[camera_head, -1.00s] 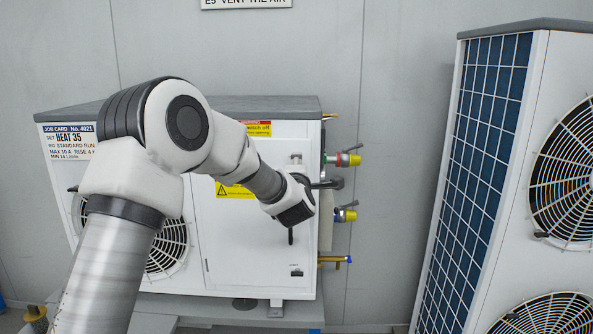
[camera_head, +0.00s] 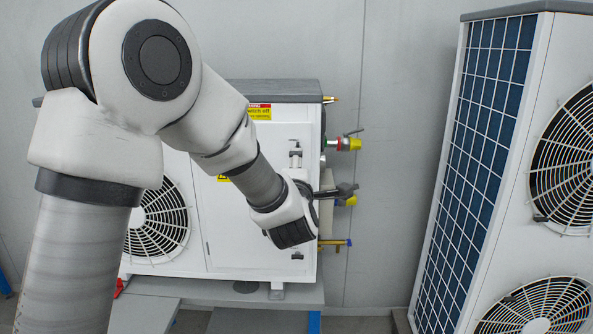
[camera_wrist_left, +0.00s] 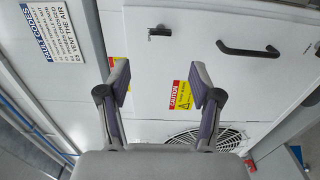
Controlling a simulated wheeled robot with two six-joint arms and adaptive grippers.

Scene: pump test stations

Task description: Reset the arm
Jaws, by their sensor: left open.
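My left arm comes in from the left in the head view, its large elbow in front of the white pump unit (camera_head: 265,190). My left gripper (camera_head: 340,191) is at the unit's right side, in front of the valves and partly hidden by its own wrist. In the left wrist view the left gripper (camera_wrist_left: 162,82) is open, with nothing between its fingers. Beyond them are a white panel with a yellow-and-red caution label (camera_wrist_left: 179,98), a black handle (camera_wrist_left: 250,50) and a fan grille (camera_wrist_left: 220,138). My right gripper is not in view.
Yellow-capped valves (camera_head: 354,144) and a brass pipe (camera_head: 335,243) stick out from the unit's right side, close to the gripper. A tall unit with a blue grille (camera_head: 480,140) and fans stands at the right. The grey wall between the units is clear.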

